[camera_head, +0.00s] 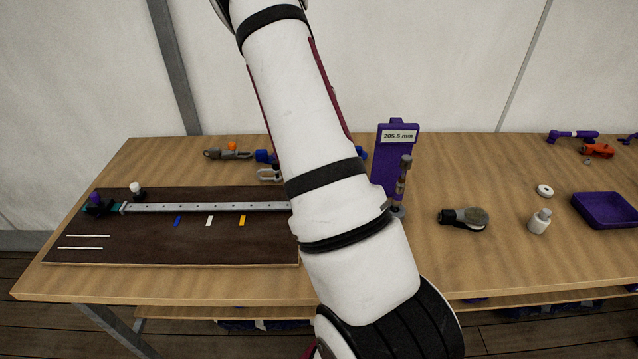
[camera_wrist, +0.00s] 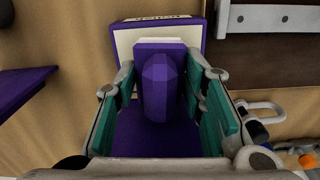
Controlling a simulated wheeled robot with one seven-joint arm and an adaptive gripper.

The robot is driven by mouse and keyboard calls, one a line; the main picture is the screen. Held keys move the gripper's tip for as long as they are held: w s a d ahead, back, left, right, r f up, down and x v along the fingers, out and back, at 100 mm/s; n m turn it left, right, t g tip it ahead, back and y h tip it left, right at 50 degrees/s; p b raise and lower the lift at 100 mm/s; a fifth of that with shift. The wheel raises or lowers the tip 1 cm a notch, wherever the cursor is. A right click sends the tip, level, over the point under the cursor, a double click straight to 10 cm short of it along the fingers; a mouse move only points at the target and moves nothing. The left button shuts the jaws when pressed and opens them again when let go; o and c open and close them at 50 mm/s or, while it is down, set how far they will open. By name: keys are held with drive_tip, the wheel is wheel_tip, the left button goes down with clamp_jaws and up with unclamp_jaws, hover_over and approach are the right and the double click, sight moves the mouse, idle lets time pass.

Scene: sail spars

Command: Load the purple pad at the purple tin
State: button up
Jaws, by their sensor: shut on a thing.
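My gripper (camera_wrist: 165,95) shows in the wrist view with teal finger pads shut on a purple faceted, rounded piece (camera_wrist: 160,88). I cannot tell whether this piece is a separate pad or a part of the purple stand behind it. The purple stand (camera_head: 397,128) carries a white label reading 205.5 mm; in the wrist view its purple surface (camera_wrist: 150,142) lies below and around the held piece. A shallow purple open tray (camera_head: 605,211), possibly the tin, sits at the right. No other pad is clear.
A dark board (camera_head: 110,222) with a metal rail (camera_head: 210,208) lies at the left. A grey upright tool (camera_head: 403,185) stands before the stand.

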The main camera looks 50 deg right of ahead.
drive_tip(key=shift+r+p, duration=0.75)
drive_tip(key=shift+r, duration=2.1)
